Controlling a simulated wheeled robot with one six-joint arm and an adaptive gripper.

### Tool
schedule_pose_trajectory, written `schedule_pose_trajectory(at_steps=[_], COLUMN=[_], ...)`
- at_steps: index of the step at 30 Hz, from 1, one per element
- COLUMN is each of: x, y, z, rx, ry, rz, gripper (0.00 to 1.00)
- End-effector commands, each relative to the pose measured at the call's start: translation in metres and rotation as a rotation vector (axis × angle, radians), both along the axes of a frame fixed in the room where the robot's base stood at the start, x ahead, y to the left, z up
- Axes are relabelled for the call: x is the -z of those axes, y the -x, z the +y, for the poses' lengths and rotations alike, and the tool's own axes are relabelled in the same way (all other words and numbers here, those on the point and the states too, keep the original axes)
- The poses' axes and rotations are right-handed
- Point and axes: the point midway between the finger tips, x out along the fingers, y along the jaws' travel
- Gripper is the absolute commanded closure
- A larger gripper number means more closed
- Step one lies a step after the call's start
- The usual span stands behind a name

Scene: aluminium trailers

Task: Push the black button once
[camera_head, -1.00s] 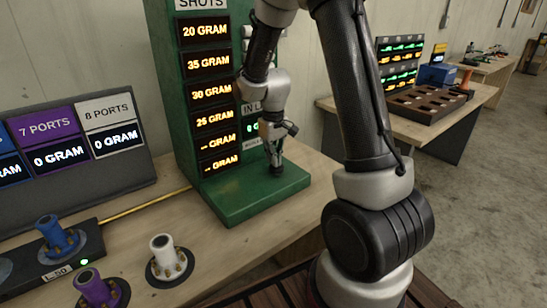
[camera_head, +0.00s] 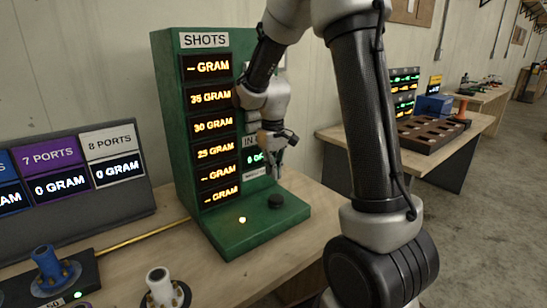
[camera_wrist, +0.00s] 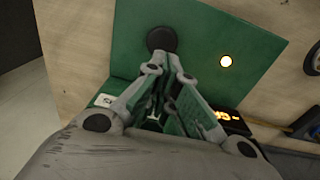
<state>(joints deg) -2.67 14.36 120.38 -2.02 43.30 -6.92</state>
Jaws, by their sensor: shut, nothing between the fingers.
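The round black button (camera_head: 275,201) sits on the green base of the SHOTS stand (camera_head: 225,238). It also shows in the wrist view (camera_wrist: 162,38), just beyond my fingertips. My gripper (camera_head: 277,172) points down above the button with a visible gap and does not touch it in the head view. Its fingers (camera_wrist: 166,64) are shut and hold nothing. A small light (camera_head: 242,219) glows on the base beside the button. The SHOTS column's top display (camera_head: 206,67) reads "-- GRAM".
A dark panel (camera_head: 140,210) with port displays stands at the left. Blue (camera_head: 46,264) and white (camera_head: 158,285) fittings stand near the front of the wooden table. Another table (camera_head: 465,150) with a brown tray is at the right. Space above the green base's front is clear.

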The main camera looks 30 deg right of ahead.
Motion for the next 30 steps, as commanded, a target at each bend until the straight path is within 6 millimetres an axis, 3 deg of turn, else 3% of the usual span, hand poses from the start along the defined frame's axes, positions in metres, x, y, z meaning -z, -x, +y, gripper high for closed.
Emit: schedule_pose_trajectory(at_steps=[3, 10, 30], x=[-0.025, -0.05, -0.052], y=[0.0, 0.001, 0.002], z=[0.001, 0.001, 0.001], rx=[0.0, 0.0, 0.0], ry=[-0.001, 0.0, 0.0], rz=[-0.004, -0.001, 0.001], gripper=[1.0, 1.0, 1.0])
